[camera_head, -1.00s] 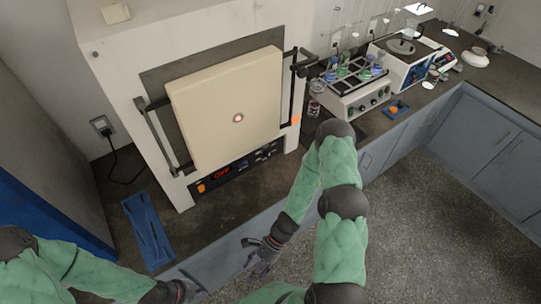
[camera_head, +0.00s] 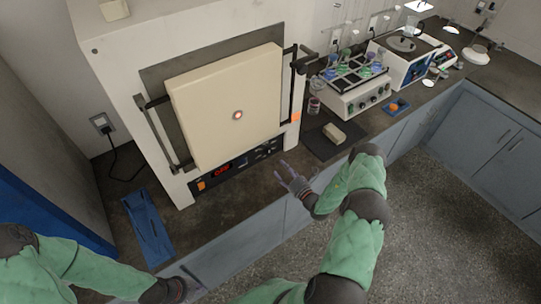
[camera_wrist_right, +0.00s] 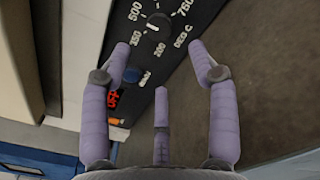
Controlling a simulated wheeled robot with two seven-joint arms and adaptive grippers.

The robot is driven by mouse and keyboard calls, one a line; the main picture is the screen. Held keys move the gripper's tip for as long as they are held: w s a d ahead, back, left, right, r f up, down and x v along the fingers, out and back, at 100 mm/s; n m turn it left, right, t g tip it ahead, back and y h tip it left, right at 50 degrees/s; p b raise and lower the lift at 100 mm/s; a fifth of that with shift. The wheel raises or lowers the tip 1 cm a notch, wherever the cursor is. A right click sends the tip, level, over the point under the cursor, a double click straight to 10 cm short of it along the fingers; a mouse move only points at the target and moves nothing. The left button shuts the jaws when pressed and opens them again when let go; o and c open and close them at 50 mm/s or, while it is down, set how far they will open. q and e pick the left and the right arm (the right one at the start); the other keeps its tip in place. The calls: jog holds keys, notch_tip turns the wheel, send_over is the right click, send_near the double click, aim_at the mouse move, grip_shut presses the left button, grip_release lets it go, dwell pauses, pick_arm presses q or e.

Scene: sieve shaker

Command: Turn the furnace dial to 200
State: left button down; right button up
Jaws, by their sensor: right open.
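The furnace (camera_head: 110,60) stands on the dark counter with its cream door (camera_head: 225,105) shut. Its black control panel (camera_head: 240,167) runs below the door. In the right wrist view the dark round furnace dial (camera_wrist_right: 157,24) is at the top, with white numbers around it including 200, 350, 500 and 750. I cannot tell its exact setting. My right gripper (camera_head: 287,172) is open and empty in front of the panel's right part. In the wrist view its fingers (camera_wrist_right: 160,62) are spread below the dial, apart from it. My left gripper (camera_head: 188,283) is low at the bottom edge, its fingers unclear.
A red display (camera_wrist_right: 113,98) and an orange switch (camera_wrist_right: 115,121) sit on the panel. A blue tray (camera_head: 148,228) lies left on the counter. A dark mat with a pale block (camera_head: 334,133) and a shaker with flasks (camera_head: 355,98) stand to the right.

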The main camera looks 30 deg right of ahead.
aim_at(269, 153)
jog(key=w, duration=0.6)
jog(key=w+a, duration=0.1)
jog(key=w, duration=0.3)
jog(key=shift+s, duration=0.1)
jog(key=c, duration=1.1)
